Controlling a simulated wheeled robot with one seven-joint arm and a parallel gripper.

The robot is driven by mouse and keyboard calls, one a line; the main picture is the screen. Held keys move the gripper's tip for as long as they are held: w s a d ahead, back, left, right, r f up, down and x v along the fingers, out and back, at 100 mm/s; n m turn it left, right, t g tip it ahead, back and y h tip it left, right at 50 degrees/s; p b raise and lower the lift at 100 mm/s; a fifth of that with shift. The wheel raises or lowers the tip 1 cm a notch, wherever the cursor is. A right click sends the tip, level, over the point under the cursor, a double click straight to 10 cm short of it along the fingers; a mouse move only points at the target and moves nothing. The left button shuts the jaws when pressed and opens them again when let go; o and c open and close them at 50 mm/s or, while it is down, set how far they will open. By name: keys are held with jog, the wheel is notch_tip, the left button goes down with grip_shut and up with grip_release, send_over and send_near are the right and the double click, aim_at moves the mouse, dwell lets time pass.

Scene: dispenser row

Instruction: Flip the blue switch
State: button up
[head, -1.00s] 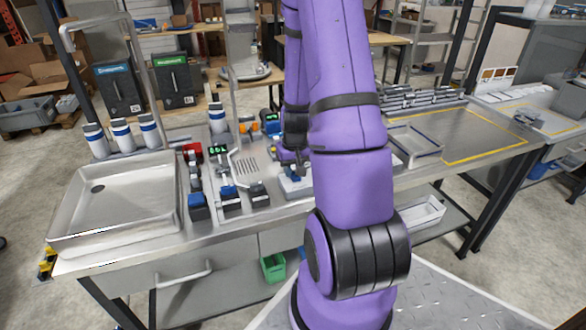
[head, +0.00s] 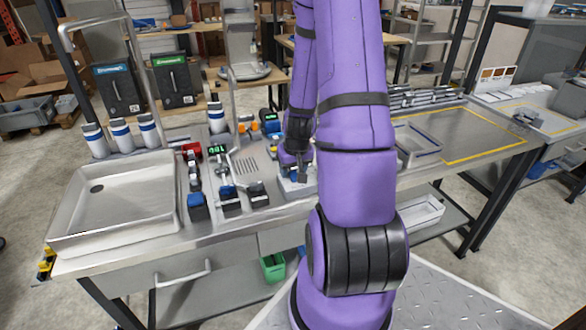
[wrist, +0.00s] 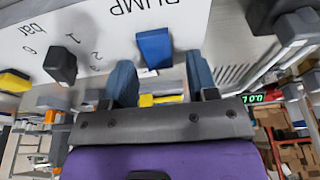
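The blue switch (wrist: 155,48) stands out from a white panel (wrist: 105,40) marked PUMP and bar, seen upside down in the wrist view. My gripper (wrist: 161,78) is open and empty, with one finger on each side of the switch's line. The switch shows between and just beyond the fingertips; I cannot tell whether they touch it. In the head view my gripper (head: 297,176) is low over the white panel box (head: 290,188) on the bench, and hides the switch there.
A black knob (wrist: 60,63) and a yellow part (wrist: 14,82) are on the same panel. Levered dispensers with blue blocks (head: 197,203) stand left of my gripper, beside a sink (head: 70,215). A metal tray (head: 418,150) is to the right.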

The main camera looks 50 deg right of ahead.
jog(key=v, duration=1.1)
dwell(0.3)
jog(key=shift+w, duration=0.1)
dwell(0.4)
jog(key=a+r+n+t, duration=0.1)
jog(key=a+r+n, duration=0.3)
jog(key=a+r, duration=1.05)
jog(key=s+a+r+n+t+y, duration=0.1)
jog(key=s+a+r+n, duration=0.1)
jog(key=s+a+r, duration=0.6)
jog(key=s+a, duration=0.1)
jog(key=a, duration=0.1)
jog(key=shift+s+a+r+t+y, duration=0.3)
jog(key=shift+s+a+r, duration=0.1)
dwell(0.8)
